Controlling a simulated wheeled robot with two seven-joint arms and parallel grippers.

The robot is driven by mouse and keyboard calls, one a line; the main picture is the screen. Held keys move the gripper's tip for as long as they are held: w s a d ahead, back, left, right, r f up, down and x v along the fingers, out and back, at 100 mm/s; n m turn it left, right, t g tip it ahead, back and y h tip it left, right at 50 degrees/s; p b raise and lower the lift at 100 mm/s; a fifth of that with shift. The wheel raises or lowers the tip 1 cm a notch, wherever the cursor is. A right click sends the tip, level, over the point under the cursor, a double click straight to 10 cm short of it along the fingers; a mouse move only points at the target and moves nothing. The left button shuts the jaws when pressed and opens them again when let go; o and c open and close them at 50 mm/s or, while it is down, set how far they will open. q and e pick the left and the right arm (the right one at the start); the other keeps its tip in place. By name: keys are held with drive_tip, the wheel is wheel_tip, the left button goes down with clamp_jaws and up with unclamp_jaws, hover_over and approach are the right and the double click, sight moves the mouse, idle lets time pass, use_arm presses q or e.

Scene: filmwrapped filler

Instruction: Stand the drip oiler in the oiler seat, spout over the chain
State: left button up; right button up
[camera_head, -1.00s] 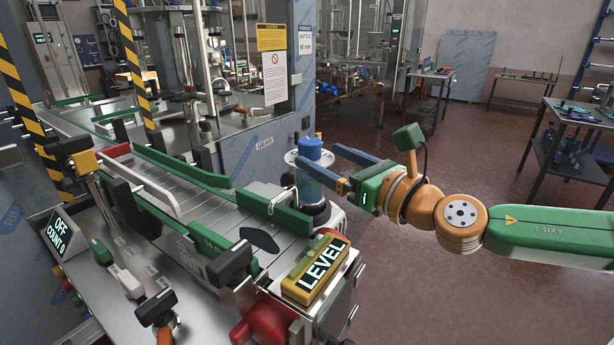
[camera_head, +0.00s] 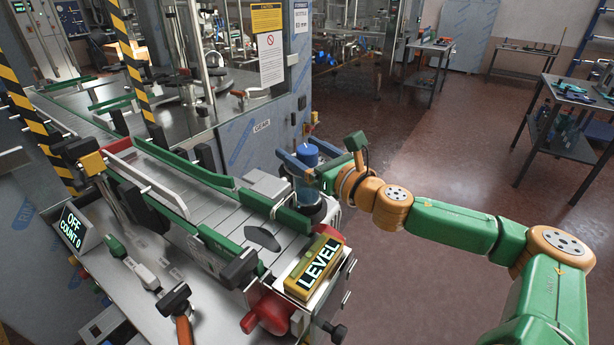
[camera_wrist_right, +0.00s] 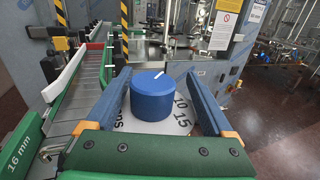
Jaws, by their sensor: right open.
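A blue-capped cylinder (camera_head: 307,157), which I take to be the drip oiler, stands upright at the near right end of the conveyor. In the right wrist view its blue cap (camera_wrist_right: 153,96) has a small white mark or stub on top. A pale round plate with printed numbers (camera_wrist_right: 180,122) lies below the cap. My right gripper (camera_wrist_right: 155,92) is open, with one blue finger on each side of the cap and visible gaps on both sides. Its fingers hide part of the cylinder in the head view. I cannot make out the seat, spout or chain. My left gripper is not in view.
The conveyor (camera_head: 205,205) with green rails runs to the back left. A yellow LEVEL box (camera_head: 314,266) and a red rounded part (camera_head: 270,312) are at its near end. A steel machine cabinet (camera_head: 262,125) stands behind.

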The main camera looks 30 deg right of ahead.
drive_tip(key=shift+w+a+f, duration=0.1)
drive_tip(key=shift+w+a, duration=0.25)
drive_tip(key=shift+a, duration=0.1)
clamp_jaws()
